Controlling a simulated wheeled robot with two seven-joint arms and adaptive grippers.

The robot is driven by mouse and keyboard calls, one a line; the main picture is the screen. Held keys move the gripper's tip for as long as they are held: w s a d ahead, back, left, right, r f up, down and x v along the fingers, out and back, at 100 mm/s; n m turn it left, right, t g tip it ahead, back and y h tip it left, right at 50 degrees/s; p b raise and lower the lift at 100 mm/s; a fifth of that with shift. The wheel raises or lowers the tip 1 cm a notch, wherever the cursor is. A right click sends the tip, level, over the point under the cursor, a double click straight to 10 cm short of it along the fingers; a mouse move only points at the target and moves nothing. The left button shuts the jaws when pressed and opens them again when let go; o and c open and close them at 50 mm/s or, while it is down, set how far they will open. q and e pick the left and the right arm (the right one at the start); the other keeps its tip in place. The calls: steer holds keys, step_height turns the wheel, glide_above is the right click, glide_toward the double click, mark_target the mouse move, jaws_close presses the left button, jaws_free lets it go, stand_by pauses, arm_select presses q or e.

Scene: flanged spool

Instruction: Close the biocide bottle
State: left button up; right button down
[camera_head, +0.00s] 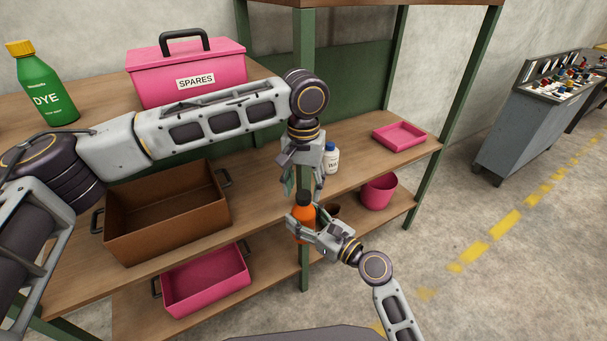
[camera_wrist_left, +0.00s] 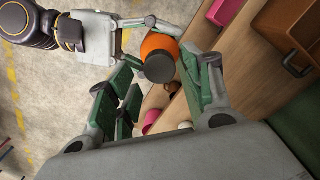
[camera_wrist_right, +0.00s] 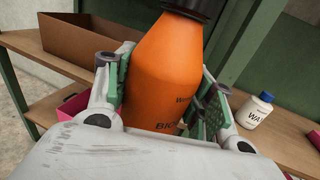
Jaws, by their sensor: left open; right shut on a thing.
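The biocide bottle (camera_head: 303,223) is orange, with part of its "BIO" label showing in the right wrist view (camera_wrist_right: 168,85). A dark cap (camera_wrist_left: 160,68) sits at its mouth; I cannot tell how tightly it is seated. My right gripper (camera_wrist_right: 160,98) is shut around the bottle's body and holds it roughly upright at the front of the shelving. My left gripper (camera_head: 304,188) is open and empty, pointing down just above the bottle. In the left wrist view the cap shows ahead, between the far ends of the open fingers (camera_wrist_left: 165,88).
A white bottle (camera_head: 331,159) stands on the shelf just behind my left gripper. A pink tray (camera_head: 400,135), pink pot (camera_head: 378,192), brown crate (camera_head: 165,230) and pink crate (camera_head: 205,282) are on the shelves. A green post (camera_head: 304,60) rises behind the grippers.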

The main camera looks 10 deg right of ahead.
mark_target(306, 216)
arm_select(q)
steer(key=shift+f, duration=1.25)
steer(key=c, duration=1.1)
